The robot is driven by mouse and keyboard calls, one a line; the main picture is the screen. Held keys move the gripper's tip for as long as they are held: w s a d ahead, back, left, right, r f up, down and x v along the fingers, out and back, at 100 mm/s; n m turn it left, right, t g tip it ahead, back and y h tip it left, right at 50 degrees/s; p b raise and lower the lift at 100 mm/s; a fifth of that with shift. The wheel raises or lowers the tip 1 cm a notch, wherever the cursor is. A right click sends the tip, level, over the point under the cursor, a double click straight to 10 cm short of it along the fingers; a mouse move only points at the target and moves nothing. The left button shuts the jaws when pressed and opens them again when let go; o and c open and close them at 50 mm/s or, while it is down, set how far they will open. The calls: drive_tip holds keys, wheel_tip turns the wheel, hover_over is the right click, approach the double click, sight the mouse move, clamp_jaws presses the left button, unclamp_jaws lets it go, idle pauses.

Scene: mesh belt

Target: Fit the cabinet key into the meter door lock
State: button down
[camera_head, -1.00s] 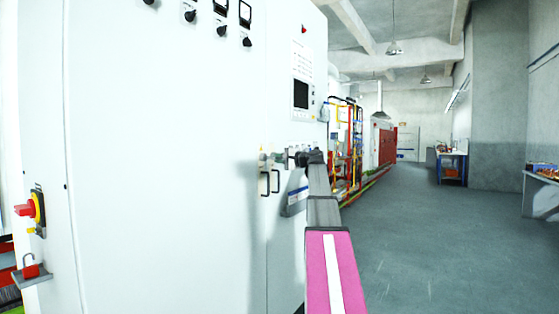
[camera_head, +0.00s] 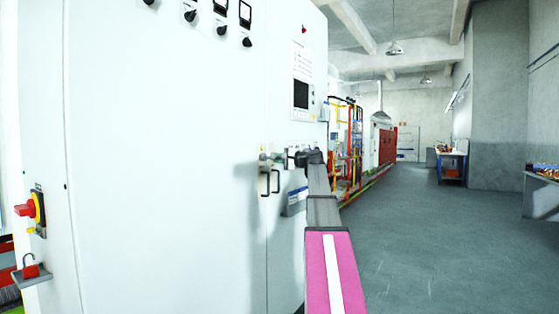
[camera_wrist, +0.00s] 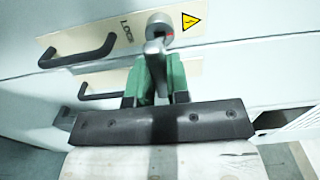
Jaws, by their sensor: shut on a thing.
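The cabinet key (camera_wrist: 154,58) is a grey metal piece standing up between the green fingertips of my gripper (camera_wrist: 155,82) in the wrist view. My gripper is shut on it. The meter door lock (camera_wrist: 160,27) is a round grey cylinder on a pale plate, directly beyond the key. The key's far end overlaps the lock's lower edge in the picture; I cannot tell if it touches or has entered. In the head view my gripper (camera_head: 294,160) is beside the cabinet front, where the key is too small to make out.
Black handles (camera_wrist: 78,50) stick out left of the lock. A yellow warning triangle (camera_wrist: 190,20) is right of it. The white cabinet (camera_head: 170,170) fills the left of the head view, with a red rotary switch (camera_head: 25,209). The floor (camera_head: 420,240) at right is clear.

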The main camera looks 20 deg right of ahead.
drive_tip(key=shift+x, duration=1.65)
drive_tip(key=c, duration=1)
unclamp_jaws()
drive_tip(key=v, duration=1)
drive_tip(key=shift+s+d, duration=0.25)
drive_tip(key=shift+s, duration=0.05)
